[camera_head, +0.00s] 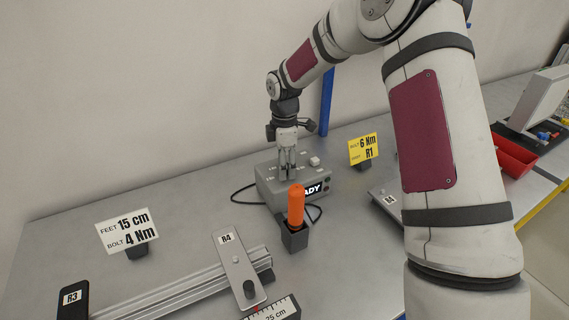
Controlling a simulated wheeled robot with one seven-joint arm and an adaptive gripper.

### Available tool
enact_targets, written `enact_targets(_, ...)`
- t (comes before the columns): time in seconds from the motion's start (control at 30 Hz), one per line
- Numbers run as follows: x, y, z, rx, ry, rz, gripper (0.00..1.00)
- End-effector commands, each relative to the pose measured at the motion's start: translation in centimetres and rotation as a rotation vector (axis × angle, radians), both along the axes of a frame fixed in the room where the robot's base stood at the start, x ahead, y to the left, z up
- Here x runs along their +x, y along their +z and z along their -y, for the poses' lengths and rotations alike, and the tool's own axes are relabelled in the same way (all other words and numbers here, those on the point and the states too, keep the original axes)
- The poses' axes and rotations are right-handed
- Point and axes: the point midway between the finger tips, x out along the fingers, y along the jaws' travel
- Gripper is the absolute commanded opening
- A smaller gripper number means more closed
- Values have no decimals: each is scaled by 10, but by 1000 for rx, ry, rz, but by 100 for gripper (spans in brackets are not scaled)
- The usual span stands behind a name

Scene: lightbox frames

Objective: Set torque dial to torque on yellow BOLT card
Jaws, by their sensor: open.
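The yellow BOLT card (363,149) stands at the back of the bench, right of the grey box, and reads "BOLT 6 Nm R1". The grey control box (273,194) sits at the middle back with a display reading "ADY", its left part hidden by the orange handle. My gripper (288,176) points down at the top of this box, its fingers close to the top face. Whether it touches anything there I cannot tell. The torque dial is not clearly visible; the gripper may cover it. The jaws are open, though the gap looks narrow.
An orange-handled tool (297,205) stands in a dark holder before the box. A white card (127,230) reads "FEET 15 cm, BOLT 4 Nm". A rail (185,296) with plate R4 (238,266) lies at front. A red bin (514,157) is at right. My arm hides the bench's right middle.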

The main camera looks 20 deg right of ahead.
Motion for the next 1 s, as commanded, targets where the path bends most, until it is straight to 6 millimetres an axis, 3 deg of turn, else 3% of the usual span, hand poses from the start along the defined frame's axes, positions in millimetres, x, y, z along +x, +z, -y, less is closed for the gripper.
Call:
enact_targets(0.07,0,0,0,0,0,0,50)
enact_targets(0.27,0,0,0,0,0,0,4)
enact_targets(0.67,1,0,1,-1,-50,0,4)
enact_targets(1.0,3,0,1,-1,-289,2,4)
